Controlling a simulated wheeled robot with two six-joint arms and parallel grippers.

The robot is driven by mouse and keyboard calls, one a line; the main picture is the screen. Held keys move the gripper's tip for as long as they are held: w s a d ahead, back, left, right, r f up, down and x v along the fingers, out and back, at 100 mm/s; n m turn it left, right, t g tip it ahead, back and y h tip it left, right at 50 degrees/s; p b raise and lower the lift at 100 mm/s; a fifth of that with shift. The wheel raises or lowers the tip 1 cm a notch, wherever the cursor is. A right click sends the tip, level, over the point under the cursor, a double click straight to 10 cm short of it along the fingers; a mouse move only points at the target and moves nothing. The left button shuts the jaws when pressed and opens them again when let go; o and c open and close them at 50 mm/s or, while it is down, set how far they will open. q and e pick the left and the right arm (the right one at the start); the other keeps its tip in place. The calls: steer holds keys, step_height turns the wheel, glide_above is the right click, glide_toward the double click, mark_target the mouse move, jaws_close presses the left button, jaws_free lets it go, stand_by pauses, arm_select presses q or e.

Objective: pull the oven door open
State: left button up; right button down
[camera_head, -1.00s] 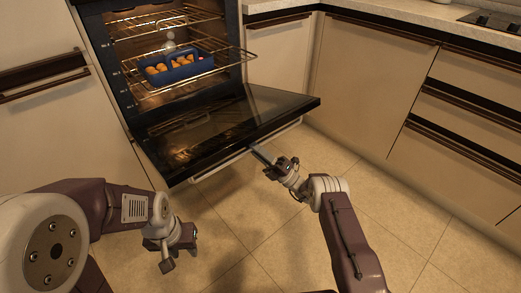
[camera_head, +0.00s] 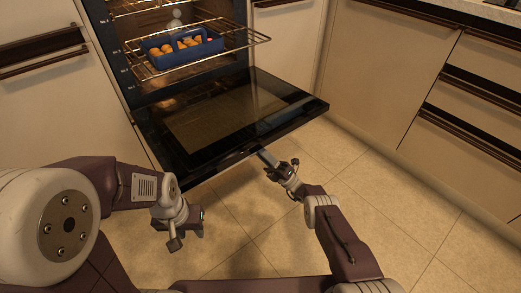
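The oven door (camera_head: 215,115) is swung down and lies far open, close to level, with its dark glass inner face up. The oven (camera_head: 125,50) interior is exposed. My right gripper (camera_head: 264,155) is at the front edge of the door, with its fingertips touching or very near the edge. The handle is hidden by the door, so its grip cannot be seen. My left gripper (camera_head: 187,240) hangs empty over the floor, in front of and below the door's left corner, with its fingers apart.
Cabinets with dark handles (camera_head: 470,145) stand to the right, another (camera_head: 40,90) to the left. The tiled floor (camera_head: 375,200) is clear.

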steer(key=shift+w+a, duration=0.15)
steer(key=shift+w, duration=0.05)
steer(key=c, duration=1.6)
jaws_free()
steer(key=shift+o, duration=1.3)
steer(key=shift+w+a+f, duration=0.1)
steer(key=shift+a+f, duration=0.05)
steer(key=shift+f, duration=0.05)
steer(key=b+v, duration=0.2)
steer(key=v, duration=0.7)
steer(key=shift+b, duration=0.4)
steer(key=shift+r, duration=0.1)
